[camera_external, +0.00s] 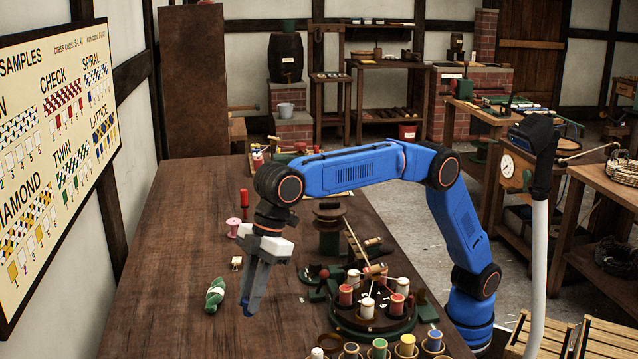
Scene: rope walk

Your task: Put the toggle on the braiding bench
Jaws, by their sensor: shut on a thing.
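My gripper (252,306) points down over the long dark wooden bench (178,250), left of the braiding stand. Its grey fingers are closed together on a small thing, mostly hidden between them. A bit of blue shows at the fingertips, close above or touching the bench top; I cannot tell which. I cannot make out for certain that the held thing is the toggle. The round braiding stand (345,322) carries red and white bobbins, with cords rising to its middle.
A green twisted hank (215,295) lies just left of my gripper. A small pale wooden piece (236,263), a pink spool (233,227) and a red-topped peg (244,198) stand behind it. Cups with coloured spools (379,349) line the front. The bench's left side is clear.

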